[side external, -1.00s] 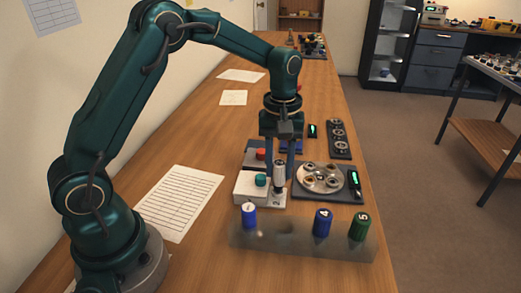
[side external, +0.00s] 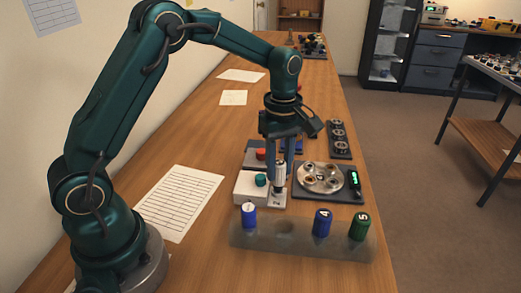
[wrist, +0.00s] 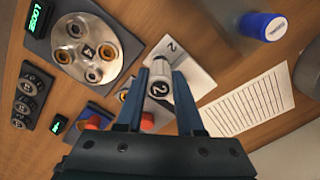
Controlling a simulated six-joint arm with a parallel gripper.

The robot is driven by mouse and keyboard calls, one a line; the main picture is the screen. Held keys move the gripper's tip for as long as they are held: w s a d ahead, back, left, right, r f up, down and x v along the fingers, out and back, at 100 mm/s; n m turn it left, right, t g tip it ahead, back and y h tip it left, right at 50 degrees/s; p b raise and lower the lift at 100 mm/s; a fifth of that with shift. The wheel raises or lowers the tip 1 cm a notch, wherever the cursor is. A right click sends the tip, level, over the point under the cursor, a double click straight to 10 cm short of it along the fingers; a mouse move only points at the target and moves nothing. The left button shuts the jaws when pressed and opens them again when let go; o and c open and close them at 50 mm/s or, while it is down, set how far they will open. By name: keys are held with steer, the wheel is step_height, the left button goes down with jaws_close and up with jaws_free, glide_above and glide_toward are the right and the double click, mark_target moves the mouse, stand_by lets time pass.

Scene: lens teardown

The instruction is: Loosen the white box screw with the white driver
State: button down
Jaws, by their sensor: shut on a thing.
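My gripper (side external: 279,165) points straight down and is shut on the white driver (side external: 280,172), a pale cylinder with dark bands. The white box, marked "2", also shows in the wrist view (wrist: 190,62). The screw is hidden under the driver, so I cannot see contact at the tip.
A grey rack (side external: 300,243) in front holds a blue driver (side external: 249,215), a blue "4" driver (side external: 322,222) and a green "5" driver (side external: 359,226), with one empty hole. A round metal disc unit (side external: 320,177) stands close right. A red knob (side external: 261,154) is behind the box.

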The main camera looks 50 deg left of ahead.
stand_by(0.3)
steer(key=shift+n, duration=1.1)
steer(key=shift+r, duration=0.35)
steer(key=shift+r, duration=0.35)
steer(key=shift+r, duration=0.2)
steer(key=shift+r, duration=1.4)
